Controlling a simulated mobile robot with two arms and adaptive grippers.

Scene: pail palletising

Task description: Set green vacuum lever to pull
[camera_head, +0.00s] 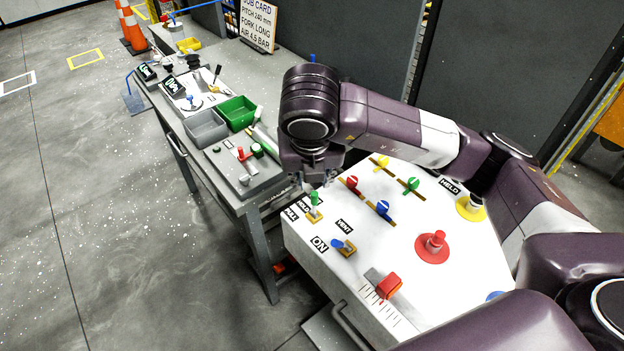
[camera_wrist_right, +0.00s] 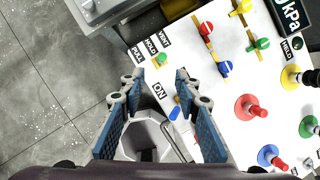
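The green vacuum lever (camera_head: 314,199) stands at the left end of the white panel's top, beside the HOLD and PULL labels. It also shows in the right wrist view (camera_wrist_right: 162,58), with the PULL, HOLD and VENT labels in a row beside it. I cannot tell exactly which mark it points to. My right gripper (camera_head: 318,182) hangs just above and behind the lever in the head view. In the wrist view its blue-padded fingers (camera_wrist_right: 160,76) are spread apart, with nothing between them; the lever appears beyond the tips. My left gripper is not in view.
A workbench with a green bin (camera_head: 237,112) stands to the left. Open floor lies beyond.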

